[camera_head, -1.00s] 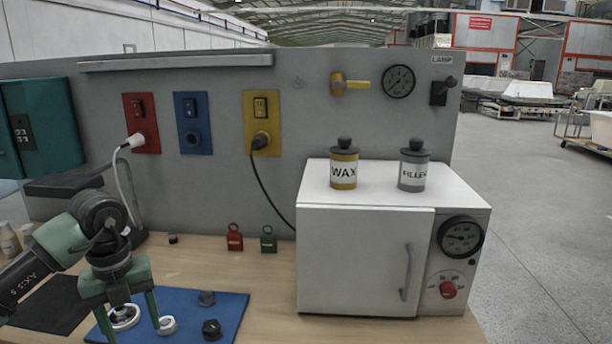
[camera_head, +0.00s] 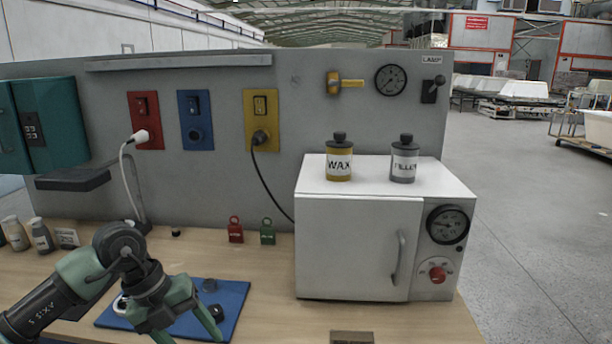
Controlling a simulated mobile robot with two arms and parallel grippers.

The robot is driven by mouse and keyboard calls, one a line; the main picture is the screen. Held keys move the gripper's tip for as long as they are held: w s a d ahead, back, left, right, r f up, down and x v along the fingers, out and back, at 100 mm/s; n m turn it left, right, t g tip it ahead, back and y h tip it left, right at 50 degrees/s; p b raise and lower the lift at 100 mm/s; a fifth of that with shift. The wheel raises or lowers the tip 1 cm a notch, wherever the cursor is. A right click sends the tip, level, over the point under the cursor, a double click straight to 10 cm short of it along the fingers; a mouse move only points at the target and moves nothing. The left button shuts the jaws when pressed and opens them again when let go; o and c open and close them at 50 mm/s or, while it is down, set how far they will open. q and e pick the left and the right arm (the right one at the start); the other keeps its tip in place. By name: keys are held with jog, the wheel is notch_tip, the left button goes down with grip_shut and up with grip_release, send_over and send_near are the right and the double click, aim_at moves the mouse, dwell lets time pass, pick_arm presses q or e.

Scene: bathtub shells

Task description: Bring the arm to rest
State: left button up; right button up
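My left arm comes in from the lower left, bent over the wooden workbench (camera_head: 270,320). Its green-fingered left gripper (camera_head: 188,336) points down over the front of a blue mat (camera_head: 232,296). The fingers are spread apart, and I see nothing held between them. The fingertips are close to the picture's bottom edge. The gripper and wrist hide part of the mat and some of the small round parts on it. My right gripper is not in view.
A white oven (camera_head: 350,245) carries a wax can (camera_head: 339,162) and a filler can (camera_head: 404,163). Red (camera_head: 236,233) and green (camera_head: 267,235) weights stand behind the mat. Several jars (camera_head: 41,238) stand at left. A brown block (camera_head: 352,338) lies at the front edge. Bench between mat and oven is clear.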

pick_arm(q)
jog(key=s+d+m+h, duration=0.2)
jog(key=d+h, duration=0.4)
jog(key=d, duration=0.7)
jog(key=s+d+r+n+t+h, duration=0.2)
jog(key=d+r+n+t+h, duration=0.25)
jog(key=d+r+h, duration=0.6)
jog(key=w+a+r+n+t+y, duration=0.2)
jog(key=w+a+n+t+y, duration=0.3)
jog(key=a+n+t+y, duration=0.8)
jog(key=s+a+f+n+g+y, duration=0.1)
jog(key=a+f+n+y, duration=0.3)
jog(key=f+n, duration=0.3)
jog(key=s+a+f+n+g+y, duration=0.2)
jog(key=a+f+n+y, duration=0.3)
jog(key=f, duration=0.4)
jog(key=s+a+f+n+g+h, duration=0.1)
jog(key=s+f+g, duration=0.5)
jog(key=s+f, duration=0.45)
jog(key=s+f+n+g+h, duration=0.15)
jog(key=s+f+g, duration=0.45)
jog(key=s, duration=0.7)
jog(key=s+f+g+y, duration=0.1)
jog(key=s+f, duration=0.2)
jog(key=f, duration=2.6)
jog(key=s+a+f+g, duration=0.1)
jog(key=s+a+f, duration=0.2)
jog(key=s+f, duration=1.1)
jog(key=shift+s, duration=0.9)
